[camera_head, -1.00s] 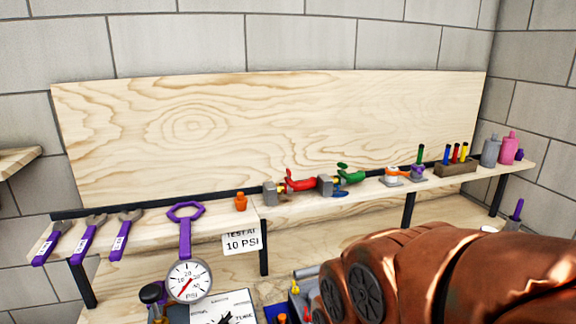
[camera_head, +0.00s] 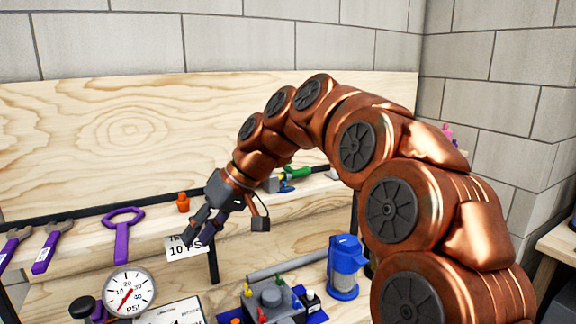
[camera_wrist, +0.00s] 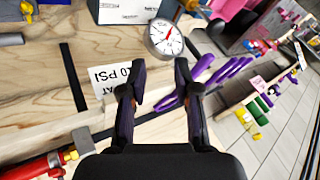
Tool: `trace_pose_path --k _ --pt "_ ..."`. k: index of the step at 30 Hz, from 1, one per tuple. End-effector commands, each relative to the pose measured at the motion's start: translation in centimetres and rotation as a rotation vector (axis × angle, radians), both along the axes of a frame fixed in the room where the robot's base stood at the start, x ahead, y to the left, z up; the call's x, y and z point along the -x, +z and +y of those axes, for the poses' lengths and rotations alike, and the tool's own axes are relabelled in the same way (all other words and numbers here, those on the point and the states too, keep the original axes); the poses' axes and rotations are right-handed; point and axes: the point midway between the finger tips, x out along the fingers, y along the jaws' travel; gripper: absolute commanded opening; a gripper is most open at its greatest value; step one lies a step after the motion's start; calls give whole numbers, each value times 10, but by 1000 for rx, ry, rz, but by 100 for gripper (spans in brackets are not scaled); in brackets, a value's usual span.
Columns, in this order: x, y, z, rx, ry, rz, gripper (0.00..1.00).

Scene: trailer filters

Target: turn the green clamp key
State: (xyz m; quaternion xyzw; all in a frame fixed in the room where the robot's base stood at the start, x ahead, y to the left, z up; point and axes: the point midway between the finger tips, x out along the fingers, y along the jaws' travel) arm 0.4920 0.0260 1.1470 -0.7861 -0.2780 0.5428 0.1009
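A grey clamp block (camera_head: 270,298) stands on the lower bench with small coloured keys on it. A green key (camera_head: 280,279) is at its back, with yellow and red keys nearby. My gripper (camera_head: 203,238) is left of and above the block, in front of the shelf edge and the 10 PSI sign. The wrist view shows its two fingers (camera_wrist: 160,80) apart with nothing between them. The green key cannot be made out in the wrist view.
A shelf above carries a green-handled valve (camera_head: 296,173), partly behind my arm, an orange fitting (camera_head: 183,202) and purple wrenches (camera_head: 122,225). A pressure gauge (camera_head: 129,293) is at lower left. A blue canister (camera_head: 345,268) stands right of the block.

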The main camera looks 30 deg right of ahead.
Motion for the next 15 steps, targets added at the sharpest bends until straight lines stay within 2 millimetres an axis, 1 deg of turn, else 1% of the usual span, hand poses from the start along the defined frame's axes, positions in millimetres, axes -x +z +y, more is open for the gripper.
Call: trace_pose_path --k 1,3,5,6,8,9,11,12,14,15 --pt "-18 4 -12 -24 -6 -39 31" --pt "-36 16 -27 -51 -5 -97 31" --pt "-51 24 -42 -74 -6 -142 31" --pt "-60 30 -53 -85 -7 -177 31" --pt "-74 38 -69 -99 -10 -228 31" --pt "-82 42 -82 -105 -15 -263 31" --pt "-93 49 -102 -114 -22 -314 31" --pt "-100 54 -115 -115 -27 -351 31" --pt "-108 58 -135 -115 -33 -399 31" --pt "-113 62 -150 -112 -37 -436 31"
